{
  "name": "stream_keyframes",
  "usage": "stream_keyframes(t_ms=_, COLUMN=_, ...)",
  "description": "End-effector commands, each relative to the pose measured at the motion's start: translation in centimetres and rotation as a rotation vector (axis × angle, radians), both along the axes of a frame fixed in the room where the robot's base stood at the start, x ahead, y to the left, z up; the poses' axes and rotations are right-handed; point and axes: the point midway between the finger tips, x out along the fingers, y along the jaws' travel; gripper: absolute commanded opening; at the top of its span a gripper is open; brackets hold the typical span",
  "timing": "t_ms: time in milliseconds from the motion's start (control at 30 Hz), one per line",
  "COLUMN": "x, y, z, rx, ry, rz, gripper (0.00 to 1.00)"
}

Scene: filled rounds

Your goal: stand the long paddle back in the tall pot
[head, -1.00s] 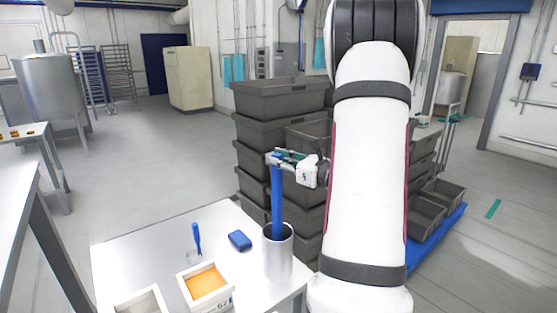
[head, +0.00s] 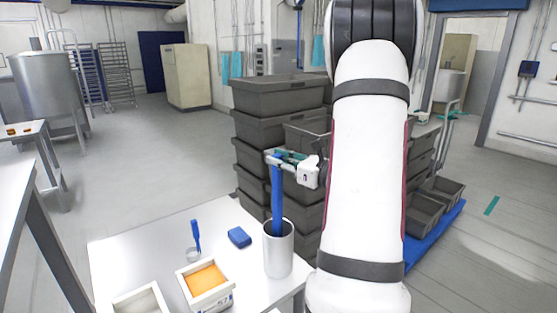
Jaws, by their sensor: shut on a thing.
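The long paddle (head: 277,200) is blue and stands nearly upright. Its lower end is inside the tall pot (head: 278,258), a grey metal cylinder on the white table near its right edge. The pot's wall hides the paddle's bottom, so I cannot tell whether it touches the pot's floor. My gripper (head: 279,157) is shut on the paddle's upper end, well above the pot's rim.
On the white table (head: 150,246) lie a blue block (head: 239,237), a small blue-handled tool (head: 196,238), a box with orange filling (head: 204,282) and another pale box (head: 142,301). Stacked grey crates (head: 262,130) stand close behind the pot. Open floor lies at left.

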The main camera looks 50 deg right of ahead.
Motion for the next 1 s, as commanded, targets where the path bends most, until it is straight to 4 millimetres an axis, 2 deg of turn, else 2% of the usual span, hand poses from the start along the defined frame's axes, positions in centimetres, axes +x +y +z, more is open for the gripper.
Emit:
stream_keyframes(t_ms=600, x=-0.01, y=0.00, z=-0.59, rx=-0.001, ry=-0.002, rz=0.000, gripper=0.00)
stream_keyframes(t_ms=633, x=-0.01, y=0.00, z=-0.59, rx=-0.001, ry=-0.002, rz=0.000, gripper=0.24)
stream_keyframes(t_ms=700, x=-0.01, y=0.00, z=-0.60, rx=-0.001, ry=-0.002, rz=0.000, gripper=0.40)
stream_keyframes(t_ms=733, x=-0.01, y=0.00, z=-0.60, rx=-0.001, ry=-0.002, rz=0.000, gripper=0.43)
stream_keyframes(t_ms=1000, x=-0.04, y=0.00, z=-0.67, rx=0.000, ry=0.000, rz=0.000, gripper=0.43)
